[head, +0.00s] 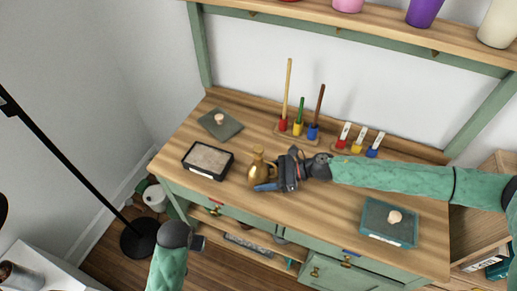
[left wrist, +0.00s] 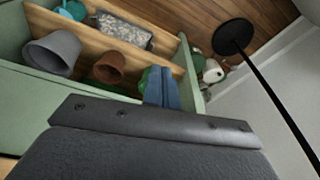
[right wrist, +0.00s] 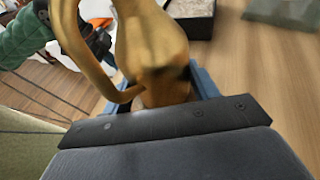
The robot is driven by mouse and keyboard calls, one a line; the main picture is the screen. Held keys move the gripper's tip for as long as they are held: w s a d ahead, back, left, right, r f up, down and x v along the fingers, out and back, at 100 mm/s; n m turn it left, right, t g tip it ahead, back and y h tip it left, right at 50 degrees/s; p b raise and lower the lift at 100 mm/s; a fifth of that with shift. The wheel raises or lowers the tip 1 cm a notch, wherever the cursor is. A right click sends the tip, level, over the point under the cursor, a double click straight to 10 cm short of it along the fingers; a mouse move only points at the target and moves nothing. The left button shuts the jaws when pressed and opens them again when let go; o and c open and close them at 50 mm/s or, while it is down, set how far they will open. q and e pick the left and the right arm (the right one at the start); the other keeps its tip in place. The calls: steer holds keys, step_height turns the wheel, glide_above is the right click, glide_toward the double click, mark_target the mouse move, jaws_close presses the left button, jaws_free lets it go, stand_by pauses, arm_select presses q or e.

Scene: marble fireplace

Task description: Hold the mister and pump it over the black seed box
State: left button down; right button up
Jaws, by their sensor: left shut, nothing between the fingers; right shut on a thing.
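The brass mister (head: 262,172) stands at the middle of the bench in the head view. My right gripper (head: 268,186) is shut on it from the right. In the right wrist view the mister (right wrist: 150,45) fills the space between the blue fingers. The black seed box (head: 207,160), filled with pale soil, lies on the bench just left of the mister. A corner of it shows at the top of the right wrist view (right wrist: 190,8). My left gripper (head: 198,242) is low, in front of the bench's left end. Its blue fingers (left wrist: 160,92) are shut and empty.
A grey-green tray (head: 220,123) lies behind the seed box. A teal tray (head: 389,222) is at the bench's right. Upright tools (head: 298,120) and small labelled markers (head: 358,140) stand at the back. A black lamp pole (head: 70,160) rises at the left.

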arm_select(q)
steer(key=w+d+r+t, duration=0.1)
steer(key=w+r, duration=0.3)
steer(key=r, duration=0.1)
steer(key=w+d+r+t+h, duration=0.1)
steer(key=w+r, duration=0.3)
steer(key=r, duration=0.1)
steer(key=w+d+r+h, duration=0.1)
steer(key=w+r, duration=0.3)
steer(key=shift+w+d+r+t, duration=0.2)
steer(key=shift+d+r+t, duration=0.05)
steer(key=shift+r+t, duration=0.15)
step_height(320, 180, up, 27)
steer(key=m+g+h, duration=0.2)
steer(key=m+h, duration=0.2)
steer(key=h, duration=0.3)
glide_above(254, 149)
steer(key=shift+f, duration=0.15)
steer(key=shift+f, duration=4.45)
